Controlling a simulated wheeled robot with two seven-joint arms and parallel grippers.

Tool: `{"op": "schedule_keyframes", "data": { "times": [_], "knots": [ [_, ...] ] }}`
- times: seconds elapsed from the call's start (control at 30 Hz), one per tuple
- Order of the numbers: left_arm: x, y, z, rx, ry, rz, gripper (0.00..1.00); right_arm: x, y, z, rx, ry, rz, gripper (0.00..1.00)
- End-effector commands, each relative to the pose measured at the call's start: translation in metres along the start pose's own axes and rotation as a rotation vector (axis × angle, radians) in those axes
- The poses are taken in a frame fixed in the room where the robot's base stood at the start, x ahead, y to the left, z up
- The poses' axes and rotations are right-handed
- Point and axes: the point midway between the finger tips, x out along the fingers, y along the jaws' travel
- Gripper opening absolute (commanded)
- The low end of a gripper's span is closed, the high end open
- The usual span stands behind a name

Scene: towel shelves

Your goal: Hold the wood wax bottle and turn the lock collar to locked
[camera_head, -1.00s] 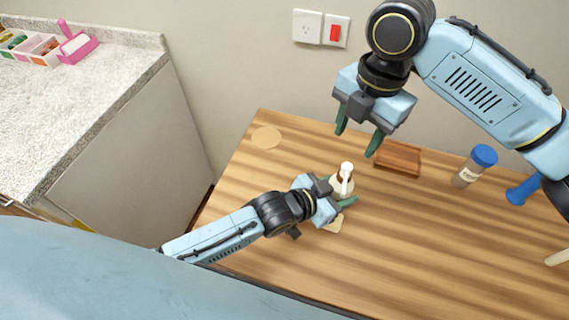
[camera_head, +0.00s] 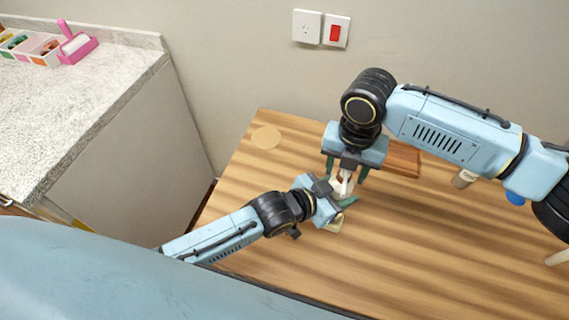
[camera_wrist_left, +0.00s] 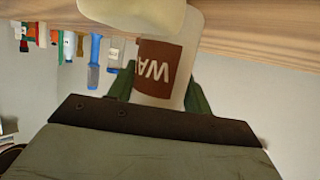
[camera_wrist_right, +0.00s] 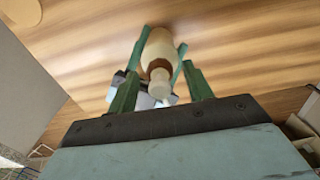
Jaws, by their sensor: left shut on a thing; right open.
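The wood wax bottle (camera_wrist_left: 158,68) is cream with a brown label and stands upright on the table. My left gripper (camera_head: 338,202) is shut on its body from the left; in the left wrist view the green fingers (camera_wrist_left: 160,88) lie on both sides of the label. The bottle's pale top and nozzle (camera_head: 345,180) show in the head view. My right gripper (camera_head: 346,178) points down over the top, open. Contact there is not clear.
A wooden tray (camera_head: 405,160) lies behind my right arm. A round pale coaster (camera_head: 266,137) lies at the back left.

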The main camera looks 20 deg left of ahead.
Motion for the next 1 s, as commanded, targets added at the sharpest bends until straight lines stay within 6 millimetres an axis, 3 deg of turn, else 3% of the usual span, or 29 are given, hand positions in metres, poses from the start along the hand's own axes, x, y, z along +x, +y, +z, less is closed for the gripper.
{"op": "schedule_keyframes", "data": {
  "times": [0.4, 1.0],
  "knots": [
    [0.0, 0.0, 0.0, 0.0, 0.0, -0.001, 0.22, -0.001, -0.001, 0.001, -0.519, -0.001, -0.003, 0.51],
    [0.0, 0.0, 0.0, 0.0, 0.0, 0.0, 0.22, -0.124, 0.001, 0.0, -0.515, -0.003, 0.002, 0.51]
  ]
}}
